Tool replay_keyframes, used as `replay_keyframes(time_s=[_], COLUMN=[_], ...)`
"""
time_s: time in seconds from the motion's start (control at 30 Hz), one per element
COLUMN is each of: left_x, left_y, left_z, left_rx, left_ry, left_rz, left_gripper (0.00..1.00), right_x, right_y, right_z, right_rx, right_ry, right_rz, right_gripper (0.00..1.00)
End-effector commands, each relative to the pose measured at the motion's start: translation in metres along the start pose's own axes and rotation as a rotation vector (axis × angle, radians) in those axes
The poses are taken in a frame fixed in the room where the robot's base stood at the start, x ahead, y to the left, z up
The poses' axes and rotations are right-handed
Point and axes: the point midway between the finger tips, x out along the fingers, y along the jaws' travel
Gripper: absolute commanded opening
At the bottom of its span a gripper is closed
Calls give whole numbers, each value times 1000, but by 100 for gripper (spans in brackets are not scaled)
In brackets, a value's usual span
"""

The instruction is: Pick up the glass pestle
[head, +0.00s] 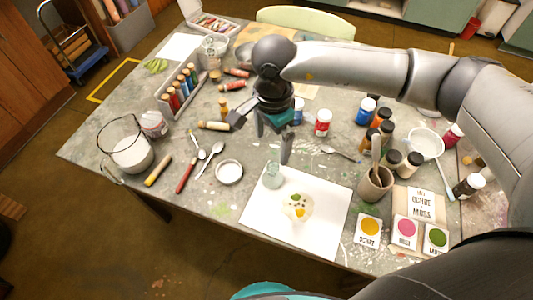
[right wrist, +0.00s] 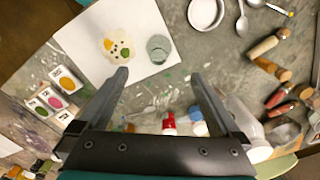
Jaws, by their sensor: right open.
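The glass pestle (head: 272,177) is a pale, see-through greenish piece. It stands at the left part of a white sheet (head: 325,205), beside a patch of yellow and green pigment (head: 297,207). In the right wrist view the glass pestle (right wrist: 158,47) shows from above, just beyond the fingertips and between their lines. My right gripper (head: 262,135) is open and empty, pointing down over the table behind the pestle; its spread fingers also show in the right wrist view (right wrist: 160,75). The gripper is apart from the pestle. My left gripper is not in view.
A small white dish (head: 229,172), a spoon (head: 210,160) and wooden-handled tools lie left of the sheet. A clay-coloured pot (head: 375,184) and pigment cards (head: 405,232) stand to the right. Paint jars (head: 323,123) stand behind. The sheet's front part is clear.

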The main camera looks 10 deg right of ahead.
Motion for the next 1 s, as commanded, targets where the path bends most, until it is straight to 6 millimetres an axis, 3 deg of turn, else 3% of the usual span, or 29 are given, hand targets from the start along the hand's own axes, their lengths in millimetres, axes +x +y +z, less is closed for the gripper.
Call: replay_keyframes(time_s=[0.17,0.37,0.53,0.77,1.0], left_x=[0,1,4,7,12], left_y=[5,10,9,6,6], left_z=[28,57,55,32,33], left_rx=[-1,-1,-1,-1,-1], left_ry=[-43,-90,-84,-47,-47], left_rz=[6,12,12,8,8], left_gripper=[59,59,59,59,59], right_x=[22,66,92,106,140], right_y=[1,1,1,0,0], right_z=[-2,-1,-2,-2,-6], right_rx=[0,1,1,0,1], right_ry=[6,4,4,3,2], right_rz=[6,5,3,3,4], right_gripper=[100,100,100,100,100])
